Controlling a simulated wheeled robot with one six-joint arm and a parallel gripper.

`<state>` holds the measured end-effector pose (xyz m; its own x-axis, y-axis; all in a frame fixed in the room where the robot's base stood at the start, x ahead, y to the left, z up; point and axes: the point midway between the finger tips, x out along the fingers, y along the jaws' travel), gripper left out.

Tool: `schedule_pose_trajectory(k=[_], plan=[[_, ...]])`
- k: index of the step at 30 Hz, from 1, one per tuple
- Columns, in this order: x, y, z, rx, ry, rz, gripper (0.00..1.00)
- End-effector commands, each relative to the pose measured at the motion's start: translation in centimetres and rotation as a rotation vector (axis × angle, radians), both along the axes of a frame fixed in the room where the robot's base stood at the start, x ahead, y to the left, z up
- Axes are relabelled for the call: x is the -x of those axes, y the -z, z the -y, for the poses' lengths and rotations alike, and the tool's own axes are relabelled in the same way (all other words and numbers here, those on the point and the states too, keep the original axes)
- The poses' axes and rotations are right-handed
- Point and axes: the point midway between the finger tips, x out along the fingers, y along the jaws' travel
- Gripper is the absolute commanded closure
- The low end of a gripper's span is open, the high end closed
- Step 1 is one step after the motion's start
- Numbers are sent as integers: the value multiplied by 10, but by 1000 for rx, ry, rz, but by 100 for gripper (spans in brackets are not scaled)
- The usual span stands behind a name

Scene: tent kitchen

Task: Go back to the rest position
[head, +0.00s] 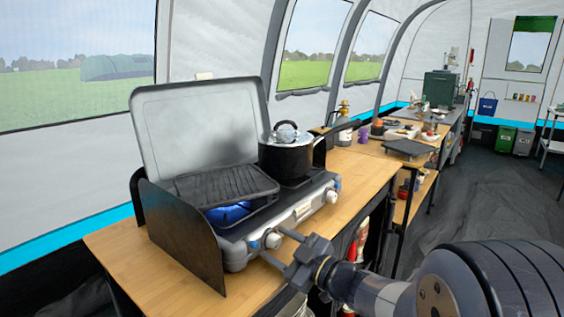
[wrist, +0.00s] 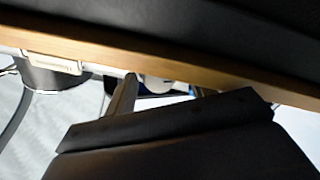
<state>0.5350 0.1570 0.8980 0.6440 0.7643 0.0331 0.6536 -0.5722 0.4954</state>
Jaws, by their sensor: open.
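My gripper (head: 276,246) is in the lower middle of the head view, at the front of the camping stove (head: 308,207). Its two fingers are apart and point toward the stove's front knobs. I see nothing between them. The left knob (head: 272,240) is close to the fingertips; I cannot tell whether they touch. The stove's lid (head: 198,122) is up, and a lidded black pot (head: 287,158) stands on its right burner. The wrist view is dark and tilted, with a wooden edge (wrist: 190,68) across it and a pale bar, possibly a finger, near the middle.
The stove stands on a wooden table (head: 150,268), whose front edge passes beneath my gripper. A dark side panel (head: 183,235) stands at the stove's left. More tables with clutter stretch back to the right. The dark floor (head: 480,195) at the right is clear.

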Motion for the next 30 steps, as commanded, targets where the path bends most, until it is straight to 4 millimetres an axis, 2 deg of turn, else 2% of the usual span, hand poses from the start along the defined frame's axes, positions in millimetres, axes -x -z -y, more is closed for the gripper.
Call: schedule_pose_trajectory(k=[1,24,30], plan=[[1,-6,2,-27,4,-40,47],[2,-6,2,-413,3,-537,47],[27,-1,33,-413,7,-533,47]])
